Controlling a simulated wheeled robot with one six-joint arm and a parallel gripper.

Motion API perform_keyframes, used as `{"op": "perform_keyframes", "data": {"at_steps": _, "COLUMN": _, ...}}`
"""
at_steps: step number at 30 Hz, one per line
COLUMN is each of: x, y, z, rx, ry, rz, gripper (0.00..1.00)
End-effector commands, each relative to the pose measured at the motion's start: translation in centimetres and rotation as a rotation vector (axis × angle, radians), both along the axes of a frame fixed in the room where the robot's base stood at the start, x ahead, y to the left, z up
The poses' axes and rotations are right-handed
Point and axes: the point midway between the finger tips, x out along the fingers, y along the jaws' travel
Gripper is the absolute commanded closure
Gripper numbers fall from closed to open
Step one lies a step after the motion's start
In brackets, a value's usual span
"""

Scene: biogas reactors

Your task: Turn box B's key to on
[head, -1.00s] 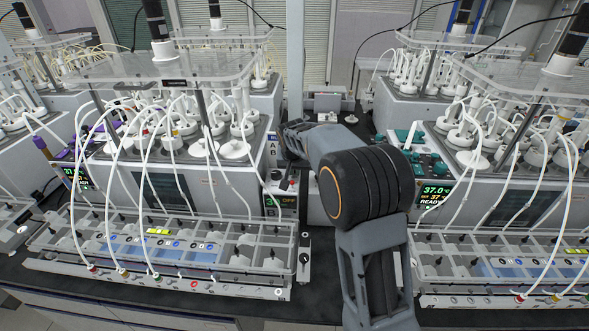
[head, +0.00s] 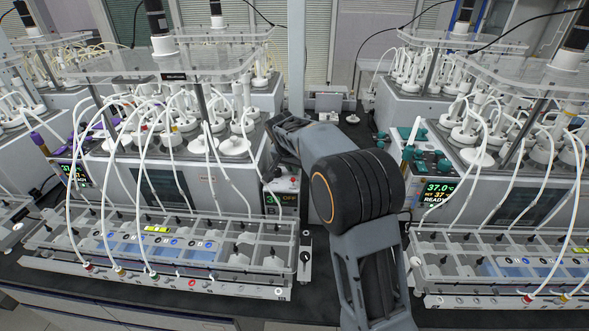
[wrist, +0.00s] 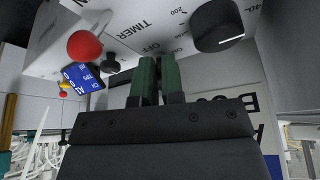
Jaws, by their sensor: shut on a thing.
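The small white control box (head: 282,184) with a display reading OFF stands on the bench left of my arm in the head view. A big black knob (wrist: 217,25) is right of the fingers, and a red ball-shaped knob (wrist: 84,46) is to the left.
A reactor unit with tubes and a long clear-topped rack (head: 165,250) stands at left; another rack (head: 500,265) is at right. White tubes arch over both. A small black lever switch (head: 305,258) sits at the left rack's right end. Dark bench shows between the racks.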

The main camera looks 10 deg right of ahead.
Motion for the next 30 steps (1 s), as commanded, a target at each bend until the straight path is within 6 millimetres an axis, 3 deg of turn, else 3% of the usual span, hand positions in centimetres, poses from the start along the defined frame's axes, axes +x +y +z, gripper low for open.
{"op": "perform_keyframes", "data": {"at_steps": 10, "x": 0.22, "y": 0.24, "z": 0.0, "rx": 0.0, "ry": -0.002, "rz": -0.147, "gripper": 1.0}}
{"op": "perform_keyframes", "data": {"at_steps": 27, "x": 0.25, "y": 0.26, "z": 0.07, "rx": 0.0, "ry": -0.002, "rz": -0.176, "gripper": 1.0}}
{"op": "perform_keyframes", "data": {"at_steps": 28, "x": 0.25, "y": 0.26, "z": 0.07, "rx": 0.0, "ry": -0.002, "rz": -0.176, "gripper": 0.89}}
{"op": "perform_keyframes", "data": {"at_steps": 30, "x": 0.25, "y": 0.26, "z": 0.06, "rx": 0.0, "ry": -0.002, "rz": -0.176, "gripper": 0.82}}
